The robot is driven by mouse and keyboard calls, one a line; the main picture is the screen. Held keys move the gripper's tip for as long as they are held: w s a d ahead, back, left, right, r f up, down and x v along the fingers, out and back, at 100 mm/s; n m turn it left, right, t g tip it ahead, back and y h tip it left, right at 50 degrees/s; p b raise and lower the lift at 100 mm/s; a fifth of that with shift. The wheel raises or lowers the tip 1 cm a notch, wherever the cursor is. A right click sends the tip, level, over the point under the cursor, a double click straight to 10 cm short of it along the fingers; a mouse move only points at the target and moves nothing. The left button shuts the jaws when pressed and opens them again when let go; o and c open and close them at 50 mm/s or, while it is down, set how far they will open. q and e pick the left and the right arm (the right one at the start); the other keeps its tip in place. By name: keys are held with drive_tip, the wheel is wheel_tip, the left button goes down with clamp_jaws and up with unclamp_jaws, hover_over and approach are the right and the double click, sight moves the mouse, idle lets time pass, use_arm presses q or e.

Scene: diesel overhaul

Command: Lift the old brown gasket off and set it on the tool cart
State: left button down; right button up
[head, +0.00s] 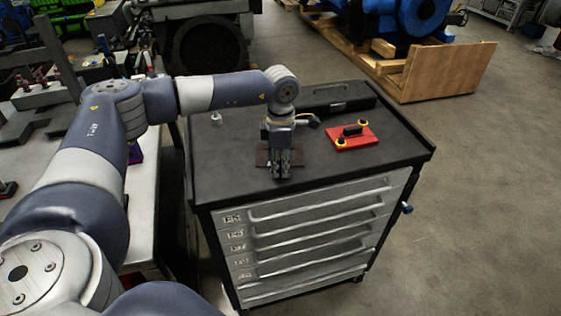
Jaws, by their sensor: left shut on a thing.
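The old brown gasket (262,158) is a flat, dark brown piece at the top of the tool cart, partly hidden behind my left gripper (280,174). The gripper points down and is shut on the gasket. The gasket is at or just above the cart top; I cannot tell whether it touches. The tool cart (222,172) has a black top and grey drawers with long handles. My right gripper is not in view.
A red plate with a black handle and yellow knobs (365,138) lies on the cart, right of my gripper. A black case (322,97) is at the cart's back. A grey workbench (143,215) stands left. The cart's front left top is clear.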

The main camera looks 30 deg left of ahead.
use_arm(q)
drive_tip(key=shift+f, duration=0.25)
drive_tip(key=c, duration=1.5)
unclamp_jaws()
wheel_tip(320, 180, up, 12)
drive_tip(key=shift+r, duration=0.1)
